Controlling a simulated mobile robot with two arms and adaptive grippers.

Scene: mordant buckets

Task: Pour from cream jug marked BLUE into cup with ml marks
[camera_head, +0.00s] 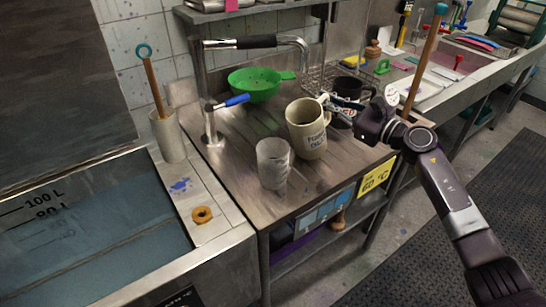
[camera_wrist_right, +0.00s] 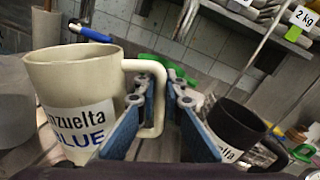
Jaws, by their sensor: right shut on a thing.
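My left gripper is not in view.
A black labelled mug (camera_wrist_right: 235,125) stands right of the jug, partly behind my gripper. A green colander (camera_head: 255,86) and wire rack (camera_head: 320,78) are behind. A tap (camera_head: 212,125) with blue lever is left. The front worktop edge is close to the cup.

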